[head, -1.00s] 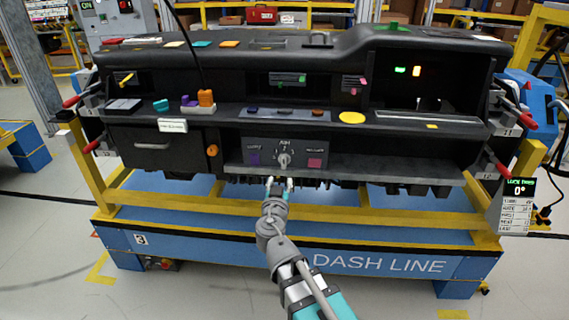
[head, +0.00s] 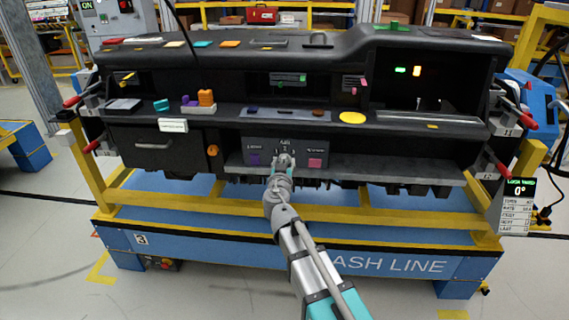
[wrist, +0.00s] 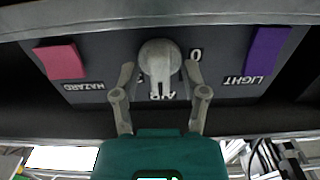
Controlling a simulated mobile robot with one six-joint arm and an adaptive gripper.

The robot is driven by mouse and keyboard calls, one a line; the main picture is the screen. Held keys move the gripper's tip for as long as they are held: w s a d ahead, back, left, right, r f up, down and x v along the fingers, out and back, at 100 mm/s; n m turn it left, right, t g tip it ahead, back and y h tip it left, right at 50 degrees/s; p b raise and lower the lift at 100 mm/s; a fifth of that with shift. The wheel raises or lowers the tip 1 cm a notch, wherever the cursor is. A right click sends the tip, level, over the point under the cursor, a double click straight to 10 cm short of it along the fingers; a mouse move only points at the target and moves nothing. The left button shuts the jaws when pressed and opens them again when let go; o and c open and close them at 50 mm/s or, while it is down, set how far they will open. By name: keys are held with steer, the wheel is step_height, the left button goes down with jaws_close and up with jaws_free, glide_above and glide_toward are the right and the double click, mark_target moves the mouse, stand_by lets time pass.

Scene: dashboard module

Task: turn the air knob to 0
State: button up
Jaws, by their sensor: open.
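The air knob (wrist: 160,62) is a grey round knob on a dark panel (head: 315,146), between a purple LIGHT button (wrist: 267,52) and a pink HAZARD button (wrist: 60,61). The wrist view shows the panel upside down, with a 0 mark beside the knob. My gripper (wrist: 159,78) is open, with one finger on each side of the knob. I cannot tell whether the fingers touch it. In the head view my gripper (head: 283,165) covers much of the knob, and where the knob points is unclear.
A grey ledge (head: 390,172) runs below the panel. The dashboard shelf above holds a yellow disc (head: 352,118) and orange and purple blocks (head: 206,98). An orange knob (head: 212,151) sits left of the panel. A yellow frame rail (head: 400,216) lies below.

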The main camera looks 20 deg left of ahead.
steer(key=shift+c, duration=0.3)
jaws_close()
steer(key=shift+n, duration=0.6)
steer(key=n, duration=0.3)
steer(key=shift+a+n, duration=0.15)
steer(key=shift+n, duration=0.15)
steer(key=n, duration=0.4)
steer(key=shift+w+a, duration=0.1)
steer(key=n, duration=0.9)
steer(key=shift+a+f, duration=0.1)
steer(key=shift+w+n, duration=0.1)
steer(key=shift+n, duration=0.2)
